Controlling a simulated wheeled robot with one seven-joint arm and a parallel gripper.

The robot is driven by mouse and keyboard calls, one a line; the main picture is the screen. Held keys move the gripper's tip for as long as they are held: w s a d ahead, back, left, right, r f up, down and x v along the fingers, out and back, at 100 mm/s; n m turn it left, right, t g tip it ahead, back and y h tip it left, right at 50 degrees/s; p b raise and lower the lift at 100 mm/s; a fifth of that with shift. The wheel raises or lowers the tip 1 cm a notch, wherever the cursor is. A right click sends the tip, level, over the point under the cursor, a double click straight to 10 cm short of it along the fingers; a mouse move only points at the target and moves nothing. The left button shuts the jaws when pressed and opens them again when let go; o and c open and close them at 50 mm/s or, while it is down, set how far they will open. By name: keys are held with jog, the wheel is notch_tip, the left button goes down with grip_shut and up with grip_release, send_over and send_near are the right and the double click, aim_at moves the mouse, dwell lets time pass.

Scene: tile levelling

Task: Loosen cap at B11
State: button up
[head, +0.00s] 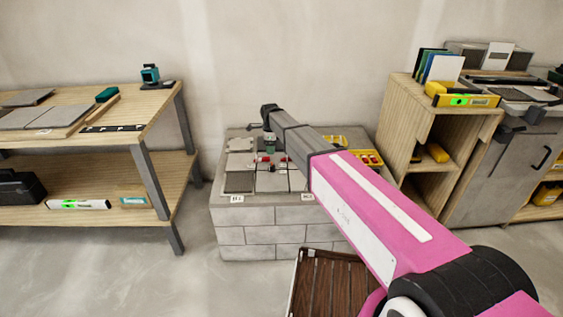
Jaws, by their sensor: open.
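A grey block plinth (246,235) stands in the middle, with pale and grey tiles (239,182) on top. Small red caps (265,158) sit among the tiles, close to the end of my arm. One front label (237,198) seems to begin with "B1"; a second label (308,196) is too small to read. I cannot tell which cap is at B11. My gripper (268,116) is above the back of the plinth, small and dark, and open. Its fingertips are not clear, and I see no cap held. My arm hides the right part of the tiles.
Yellow trays (369,159), one with red pieces, stand at the plinth's back right. A wooden workbench (150,110) is at left, a wooden shelf unit (398,125) at right. A dark slatted pallet (330,285) lies in front. Floor at front left is clear.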

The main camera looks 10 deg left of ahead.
aim_at(272, 163)
notch_tip(272, 163, down, 11)
jog(key=shift+r, duration=0.15)
dwell(0.4)
jog(key=c, duration=0.9)
